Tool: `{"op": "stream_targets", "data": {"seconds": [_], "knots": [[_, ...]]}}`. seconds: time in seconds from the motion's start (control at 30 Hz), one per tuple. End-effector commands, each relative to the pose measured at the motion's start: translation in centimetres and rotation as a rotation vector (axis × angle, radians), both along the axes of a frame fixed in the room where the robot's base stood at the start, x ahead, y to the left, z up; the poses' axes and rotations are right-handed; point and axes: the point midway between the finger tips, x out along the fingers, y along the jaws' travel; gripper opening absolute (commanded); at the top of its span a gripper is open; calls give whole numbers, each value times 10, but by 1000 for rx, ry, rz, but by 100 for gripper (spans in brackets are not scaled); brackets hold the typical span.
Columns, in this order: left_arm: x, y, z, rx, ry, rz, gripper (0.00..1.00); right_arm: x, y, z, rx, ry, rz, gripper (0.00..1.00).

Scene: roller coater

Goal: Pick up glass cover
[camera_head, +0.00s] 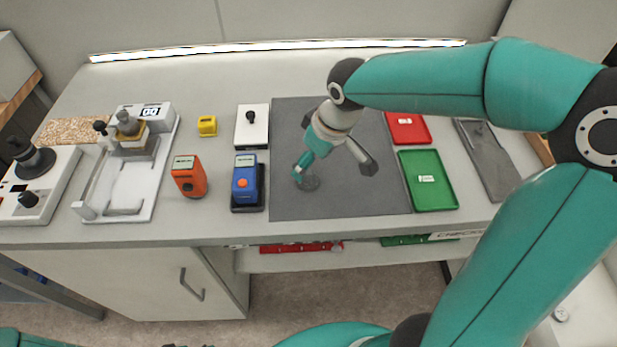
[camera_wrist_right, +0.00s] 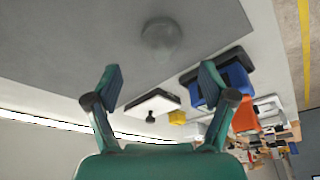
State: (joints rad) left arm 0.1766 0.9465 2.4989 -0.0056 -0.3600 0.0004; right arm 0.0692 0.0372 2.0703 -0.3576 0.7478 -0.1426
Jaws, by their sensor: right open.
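The glass cover (camera_head: 308,183) looks like a small, round, see-through grey piece on the dark grey mat (camera_head: 380,190). In the right wrist view the glass cover (camera_wrist_right: 160,38) is a faint round shape beyond the fingertips, roughly centred between them. My right gripper (camera_head: 336,172) is open and empty over the mat, with one finger overlapping the cover in the head view. In the right wrist view its fingers (camera_wrist_right: 161,82) are spread apart with nothing between them. My left gripper cannot be made out; only a bit of teal arm shows at the lower left edge.
Left of the mat stand a white block with a black knob (camera_head: 251,127), a blue device (camera_head: 246,183), an orange device (camera_head: 188,177) and a yellow block (camera_head: 207,126). A red tray (camera_head: 407,127) and green tray (camera_head: 428,181) lie right. The mat is otherwise clear.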

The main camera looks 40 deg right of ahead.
Motion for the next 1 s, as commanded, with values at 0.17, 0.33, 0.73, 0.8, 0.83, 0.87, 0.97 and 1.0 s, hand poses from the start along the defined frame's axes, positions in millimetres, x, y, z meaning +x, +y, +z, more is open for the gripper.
{"op": "stream_targets", "data": {"seconds": [0.17,0.33,0.73,0.8,0.83,0.87,0.97,1.0], "knots": [[0,0,4,0,0,0,40,1,2,-20,0,6,2,82],[0,0,6,0,0,0,40,6,4,-43,0,5,-1,82],[0,0,6,0,0,0,40,9,5,-49,1,0,-1,71],[0,0,6,0,0,0,40,9,5,-49,1,0,-1,59],[0,0,6,0,0,0,40,9,5,-49,1,0,-1,54],[0,0,6,0,0,0,40,9,5,-49,1,0,-1,49],[0,0,6,0,0,0,40,9,5,-49,1,1,-1,32],[0,0,6,0,0,0,40,9,5,-49,1,1,-1,26]]}}
